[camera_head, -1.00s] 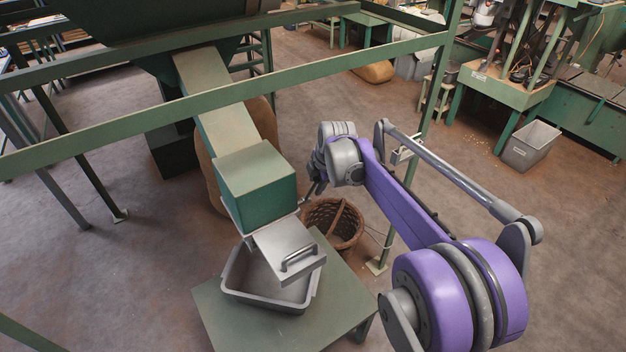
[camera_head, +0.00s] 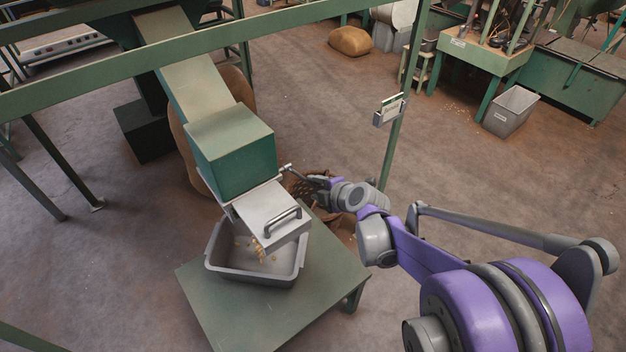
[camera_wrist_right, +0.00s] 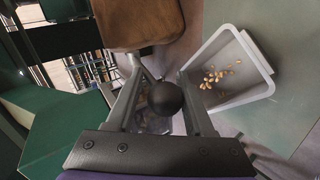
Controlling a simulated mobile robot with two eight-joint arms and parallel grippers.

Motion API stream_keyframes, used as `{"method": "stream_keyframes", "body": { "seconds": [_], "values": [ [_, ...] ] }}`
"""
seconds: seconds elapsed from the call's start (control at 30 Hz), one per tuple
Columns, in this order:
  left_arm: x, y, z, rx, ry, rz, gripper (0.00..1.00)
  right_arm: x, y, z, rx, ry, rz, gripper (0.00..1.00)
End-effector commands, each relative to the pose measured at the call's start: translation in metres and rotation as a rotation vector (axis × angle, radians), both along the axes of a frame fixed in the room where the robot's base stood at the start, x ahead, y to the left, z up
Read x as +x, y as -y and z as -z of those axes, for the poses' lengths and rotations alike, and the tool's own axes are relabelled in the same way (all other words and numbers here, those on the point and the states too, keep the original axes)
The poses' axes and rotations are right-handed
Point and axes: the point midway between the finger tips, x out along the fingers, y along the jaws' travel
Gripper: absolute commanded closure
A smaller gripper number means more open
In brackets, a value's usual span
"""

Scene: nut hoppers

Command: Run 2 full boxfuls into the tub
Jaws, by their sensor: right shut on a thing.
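A green metal box (camera_head: 232,155) sits at the low end of a sloping chute, with a grey metal spout and handled cover (camera_head: 272,210) below it. The grey tub (camera_head: 270,277) stands under the spout, with pale nuts (camera_head: 262,252) at the spout's mouth and in the tub. The tub also shows in the right wrist view (camera_wrist_right: 262,62) with a small scatter of nuts (camera_wrist_right: 218,76) on its floor. My right gripper (camera_head: 305,179) is beside the box, shut on a lever's black ball knob (camera_wrist_right: 166,97). My left gripper is out of view.
The tub stands on a low green table (camera_head: 330,268). The chute (camera_head: 195,88) comes down from the upper left, with a green frame rail (camera_head: 290,37) crossing above. Open floor lies to the right.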

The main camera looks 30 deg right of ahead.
Motion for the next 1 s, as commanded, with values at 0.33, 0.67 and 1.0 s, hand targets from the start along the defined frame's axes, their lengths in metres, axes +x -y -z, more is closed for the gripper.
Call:
{"method": "stream_keyframes", "body": {
  "seconds": [0.33, 0.67, 1.0],
  "values": [
    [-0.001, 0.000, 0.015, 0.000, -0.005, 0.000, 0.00, -0.003, -0.001, 0.035, -0.003, -0.011, -0.010, 1.00],
    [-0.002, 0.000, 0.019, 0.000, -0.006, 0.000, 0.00, 0.000, -0.001, 0.043, -0.003, -0.010, -0.011, 1.00],
    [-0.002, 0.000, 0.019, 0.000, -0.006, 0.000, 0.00, 0.001, -0.002, 0.043, -0.003, -0.010, -0.011, 1.00]
  ]
}}
